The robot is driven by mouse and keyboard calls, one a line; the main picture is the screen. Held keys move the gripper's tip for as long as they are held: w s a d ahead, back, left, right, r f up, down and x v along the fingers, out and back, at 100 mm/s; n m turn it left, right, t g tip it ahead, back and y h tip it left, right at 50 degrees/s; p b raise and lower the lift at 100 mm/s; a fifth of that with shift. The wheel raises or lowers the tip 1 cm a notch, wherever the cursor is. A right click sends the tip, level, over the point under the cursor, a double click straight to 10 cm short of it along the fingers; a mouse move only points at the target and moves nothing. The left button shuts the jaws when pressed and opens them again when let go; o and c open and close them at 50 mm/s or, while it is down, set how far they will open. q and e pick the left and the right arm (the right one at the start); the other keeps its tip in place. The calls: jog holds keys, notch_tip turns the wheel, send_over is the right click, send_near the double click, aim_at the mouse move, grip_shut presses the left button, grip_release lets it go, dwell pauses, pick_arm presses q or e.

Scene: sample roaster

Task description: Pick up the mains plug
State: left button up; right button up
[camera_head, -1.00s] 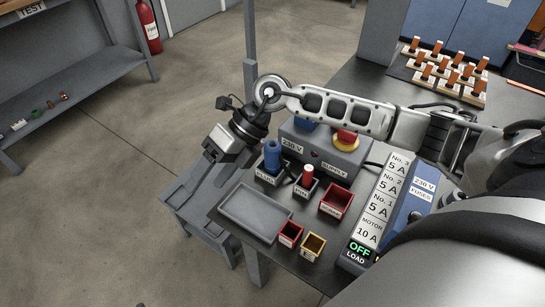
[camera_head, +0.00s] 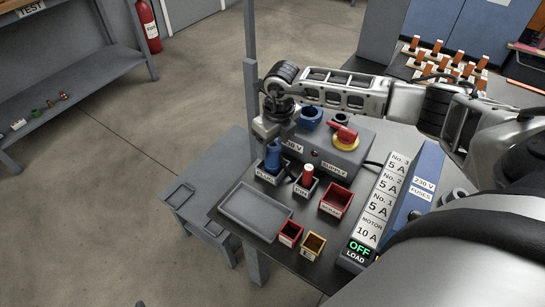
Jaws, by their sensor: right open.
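The blue mains plug (camera_head: 272,158) stands upright in a small labelled holder (camera_head: 268,178) at the back left of the dark bench, in front of the grey supply box. My right gripper (camera_head: 271,137) points down at the top of the plug. It is open, and its fingers are small and partly hidden, so I cannot tell whether they touch the plug. A blue socket (camera_head: 311,117) sits on top of the grey supply box (camera_head: 335,150). My left gripper is not in view.
A red-topped item (camera_head: 308,173) stands in a holder right of the plug. An empty grey tray (camera_head: 255,206), red bins (camera_head: 336,200) and a yellow bin (camera_head: 313,246) are nearby. A fuse panel (camera_head: 376,205) reads OFF. The red-handled yellow switch (camera_head: 344,136) is below my right arm.

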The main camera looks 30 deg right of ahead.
jog(key=shift+w+f, duration=0.15)
jog(key=shift+f, duration=1.2)
jog(key=shift+w+f, duration=0.15)
jog(key=shift+f, duration=1.15)
jog(key=c, duration=1.2)
